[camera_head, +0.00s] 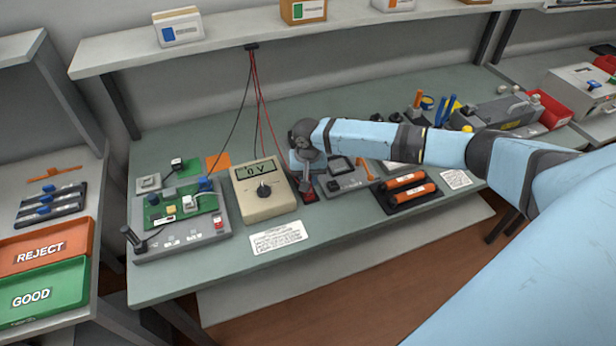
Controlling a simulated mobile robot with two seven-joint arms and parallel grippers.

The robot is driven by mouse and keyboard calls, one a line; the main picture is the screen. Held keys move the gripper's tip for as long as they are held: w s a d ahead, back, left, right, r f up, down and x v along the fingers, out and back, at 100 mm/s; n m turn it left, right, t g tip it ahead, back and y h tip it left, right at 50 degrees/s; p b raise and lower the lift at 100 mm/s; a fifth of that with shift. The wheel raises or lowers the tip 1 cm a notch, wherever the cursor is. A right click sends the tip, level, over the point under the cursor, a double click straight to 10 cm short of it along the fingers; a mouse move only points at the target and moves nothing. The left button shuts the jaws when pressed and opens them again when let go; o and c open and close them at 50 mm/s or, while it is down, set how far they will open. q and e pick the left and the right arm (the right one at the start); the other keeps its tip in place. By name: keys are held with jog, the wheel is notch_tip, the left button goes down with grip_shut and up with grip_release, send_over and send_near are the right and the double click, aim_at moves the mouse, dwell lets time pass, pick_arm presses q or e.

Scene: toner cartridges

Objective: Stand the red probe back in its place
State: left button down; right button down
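My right arm reaches in from the right, and its gripper (307,184) points down just right of the multimeter (262,188), which reads about 0 V. A small dark red piece (308,196) shows at the fingertips, low over the bench. I cannot tell whether it is the red probe, its holder or another part. The red leads (258,100) hang from a hook above the bench, and one runs down towards this gripper. The wrist hides the lead's lower end and the fingers' gap. A black probe (136,240) stands at the front left of the grey test board. My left gripper is out of view.
The grey test board (185,244) with a green circuit board (180,210) lies left of the meter. A black tray (407,202) with orange cartridges and a grey fixture (345,184) lie to the right. A label card (278,237) lies in front. An overhead shelf (225,45) runs above.

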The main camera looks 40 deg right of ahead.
jog(key=shift+f, duration=0.4)
jog(key=c, duration=0.9)
grip_release()
notch_tip(320, 180, up, 14)
jog(key=b, duration=0.1)
jog(key=shift+f, duration=0.1)
